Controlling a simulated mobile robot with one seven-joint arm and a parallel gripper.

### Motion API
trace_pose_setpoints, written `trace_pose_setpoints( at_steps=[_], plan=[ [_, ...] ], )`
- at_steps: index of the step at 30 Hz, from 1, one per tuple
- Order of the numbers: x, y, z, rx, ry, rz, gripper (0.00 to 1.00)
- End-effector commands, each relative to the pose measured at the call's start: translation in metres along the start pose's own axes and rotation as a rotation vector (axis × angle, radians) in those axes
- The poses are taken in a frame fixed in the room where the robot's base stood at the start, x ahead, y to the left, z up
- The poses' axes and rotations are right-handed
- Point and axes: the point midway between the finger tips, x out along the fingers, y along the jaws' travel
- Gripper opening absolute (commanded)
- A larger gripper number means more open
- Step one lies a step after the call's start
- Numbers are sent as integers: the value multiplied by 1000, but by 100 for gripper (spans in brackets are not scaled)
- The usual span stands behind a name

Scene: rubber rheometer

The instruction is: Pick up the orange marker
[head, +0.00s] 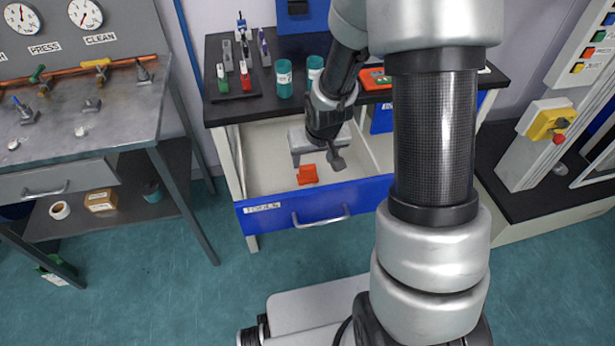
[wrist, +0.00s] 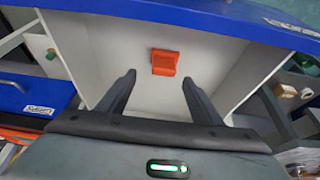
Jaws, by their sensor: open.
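An orange object (head: 307,174), the only loose orange thing in the open drawer, lies on the white drawer floor near the blue front. It looks like a short block with a raised part rather than a pen, and I take it for the orange marker. It also shows in the wrist view (wrist: 165,63), just beyond the fingertips and roughly between their lines. My gripper (head: 316,161) is over the drawer with its fingers apart. In the wrist view my gripper (wrist: 159,80) is open, with nothing between the fingers.
The open drawer (head: 270,215) has a blue front with a handle and pale side walls close around my gripper. The black bench top (head: 262,100) above holds bottles, teal jars and an orange case. A grey table (head: 110,118) stands at the left. Teal floor lies in front.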

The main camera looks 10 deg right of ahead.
Motion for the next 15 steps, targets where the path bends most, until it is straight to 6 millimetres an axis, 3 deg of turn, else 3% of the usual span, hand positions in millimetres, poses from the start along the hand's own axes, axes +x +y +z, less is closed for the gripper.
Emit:
trace_pose_setpoints(
  at_steps=[1, 10, 15],
  plan=[
    [11, 0, 1, -1, -1, 0, 59],
    [34, -2, 0, -1, 1, 0, 59],
    [60, -8, 1, -2, -1, 0, 59]
  ],
)
